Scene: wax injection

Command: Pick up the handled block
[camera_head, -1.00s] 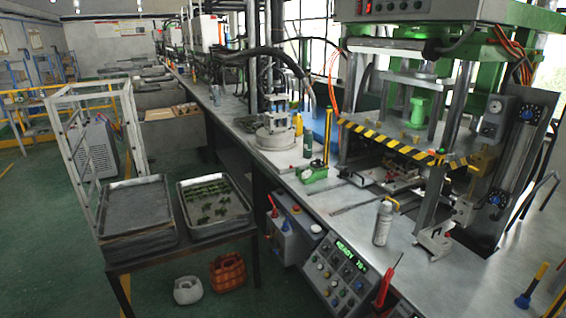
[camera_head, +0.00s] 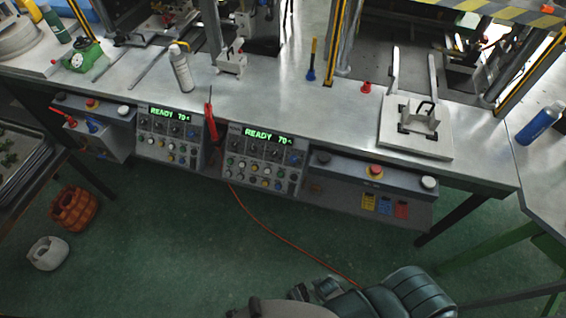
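A small light metal block with a dark handle on top (camera_head: 231,62) stands on the steel bench, right of a spray can. Further right, a square metal plate (camera_head: 432,146) lies near the bench's front edge. It carries an upright bracket with a black handle (camera_head: 424,110) and has two long bars reaching back. I cannot tell for certain which of the two is the handled block. Neither of my grippers can be made out. Nothing is touching either piece.
The steel bench (camera_head: 300,100) has clear room between the pieces. Control panels (camera_head: 265,160) line the front. Dark padded shapes (camera_head: 400,290) fill the bottom.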

